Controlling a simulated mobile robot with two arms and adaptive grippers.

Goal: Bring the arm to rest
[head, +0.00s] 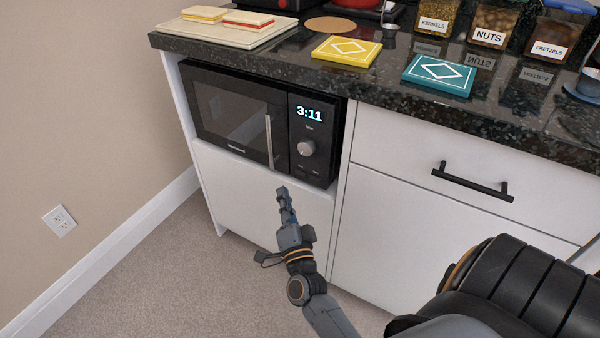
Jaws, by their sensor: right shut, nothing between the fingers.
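My right gripper (285,200) is in front of the white cabinet, just below the microwave (240,118). Its fingers are together and hold nothing. They point up toward the microwave's lower edge; I cannot tell how far they are from it. My right arm comes in from the lower right. The microwave door is closed and its display reads 3:11. My left gripper is not in view.
A dark stone counter (420,108) holds a yellow tile (346,50), a teal tile (438,74), a board with sandwiches (225,36) and labelled jars (495,24). A black drawer handle (473,182) sticks out at right. Carpet (150,275) at lower left is clear.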

